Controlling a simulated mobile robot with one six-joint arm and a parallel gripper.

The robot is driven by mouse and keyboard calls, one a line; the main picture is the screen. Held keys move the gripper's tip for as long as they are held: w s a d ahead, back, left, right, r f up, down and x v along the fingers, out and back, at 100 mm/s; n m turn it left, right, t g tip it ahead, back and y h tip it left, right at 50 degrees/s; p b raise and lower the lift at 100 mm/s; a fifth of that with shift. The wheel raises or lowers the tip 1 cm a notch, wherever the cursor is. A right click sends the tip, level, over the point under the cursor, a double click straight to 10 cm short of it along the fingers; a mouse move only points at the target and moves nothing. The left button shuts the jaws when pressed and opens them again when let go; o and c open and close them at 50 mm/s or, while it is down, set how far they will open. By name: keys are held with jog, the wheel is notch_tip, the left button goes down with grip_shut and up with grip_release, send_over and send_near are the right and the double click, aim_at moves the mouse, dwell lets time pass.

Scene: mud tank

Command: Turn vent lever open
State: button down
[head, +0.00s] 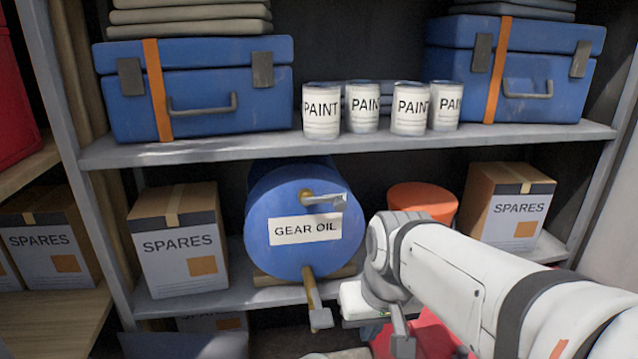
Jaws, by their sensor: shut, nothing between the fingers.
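A blue drum (262,225) labelled GEAR OIL lies on its side on the lower shelf, its round end facing me. Near the top of that end, a small lever (328,200) with a grey handle sits on a brass fitting and points right, roughly level. At the bottom of the end, a brass tap (312,292) hangs down and forward with a grey handle. My gripper (402,343) is low in the head view, right of the tap and below the top lever, apart from both. It is shut and empty. My own wrist hides part of it.
The upper shelf (345,145) above the drum holds several paint cans (321,110) and two blue cases (200,88). SPARES boxes (181,240) stand left and right (508,212) of the drum. An orange-red container (423,200) stands behind my arm. Red items (440,335) lie below.

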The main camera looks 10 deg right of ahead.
jog(key=w+d+r+p, duration=0.2)
jog(key=w+r, duration=0.2)
jog(key=r, duration=0.5)
jog(key=w+d+r+t+y+p, duration=0.1)
jog(key=w+d+r+p, duration=0.1)
jog(key=w+r, duration=0.3)
jog(key=w+d+r+y+p, duration=0.1)
jog(key=w+r, duration=0.4)
jog(key=r, duration=0.7)
jog(key=shift+d+r+t+p, duration=0.4)
jog(key=shift+d+p, duration=0.4)
jog(key=shift+d, duration=0.05)
jog(key=shift+f, duration=0.1)
jog(key=a+p+x, duration=0.2)
jog(key=x, duration=1.1)
jog(key=shift+s+a, duration=0.25)
jog(key=shift+a, duration=0.05)
jog(key=shift+y, duration=0.3)
